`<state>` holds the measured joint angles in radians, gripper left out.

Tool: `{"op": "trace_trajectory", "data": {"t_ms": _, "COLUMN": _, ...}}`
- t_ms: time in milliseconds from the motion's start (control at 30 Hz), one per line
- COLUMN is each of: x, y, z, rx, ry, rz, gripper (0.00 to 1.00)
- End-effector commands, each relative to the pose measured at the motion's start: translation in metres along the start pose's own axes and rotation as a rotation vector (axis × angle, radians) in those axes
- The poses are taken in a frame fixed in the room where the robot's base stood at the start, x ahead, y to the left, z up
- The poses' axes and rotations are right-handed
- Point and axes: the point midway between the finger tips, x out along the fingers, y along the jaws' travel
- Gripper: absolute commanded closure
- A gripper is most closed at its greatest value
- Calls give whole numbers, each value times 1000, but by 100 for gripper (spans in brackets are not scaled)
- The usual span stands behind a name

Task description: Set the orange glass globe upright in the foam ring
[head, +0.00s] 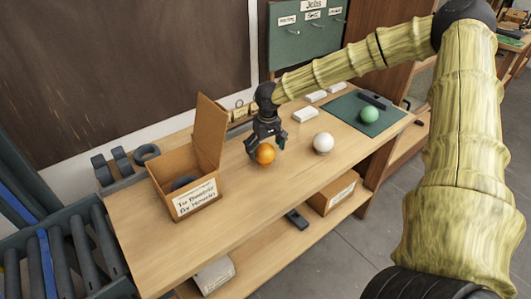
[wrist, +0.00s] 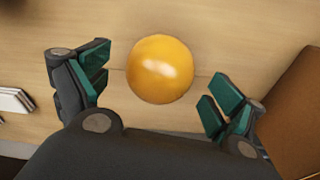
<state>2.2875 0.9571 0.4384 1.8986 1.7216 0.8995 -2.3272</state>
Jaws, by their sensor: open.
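The orange glass globe (head: 265,155) sits on the wooden workbench, right of the open cardboard box. It also shows in the wrist view (wrist: 160,69), where no contact with my fingers is visible. My gripper (head: 267,139) is open above the globe, pointing down; in the wrist view, its green-padded fingers (wrist: 160,92) are spread to the left and right of the globe with gaps on both sides. A dark ring (head: 184,182) lies inside the box, partly hidden by its wall. Another dark grey ring (head: 146,153) stands at the bench's back left; I cannot tell which is the foam ring.
The cardboard box (head: 198,201) has a raised flap and a written label. A white globe (head: 323,142) stands to the right, and a green globe (head: 369,115) on a green mat (head: 345,108). The bench front is clear.

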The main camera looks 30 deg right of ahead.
Motion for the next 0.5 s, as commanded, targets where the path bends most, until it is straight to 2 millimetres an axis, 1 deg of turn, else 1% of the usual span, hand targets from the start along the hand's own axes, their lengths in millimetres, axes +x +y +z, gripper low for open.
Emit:
{"op": "trace_trajectory", "data": {"t_ms": 100, "x": 12, "y": 1, "z": 1, "rx": 1, "ry": -2, "rz": 1, "gripper": 6}}
{"op": "trace_trajectory", "data": {"t_ms": 200, "x": 20, "y": 2, "z": 1, "rx": 2, "ry": -2, "rz": 1, "gripper": 6}}
{"op": "trace_trajectory", "data": {"t_ms": 500, "x": 24, "y": 1, "z": 1, "rx": 0, "ry": 0, "rz": 0, "gripper": 6}}
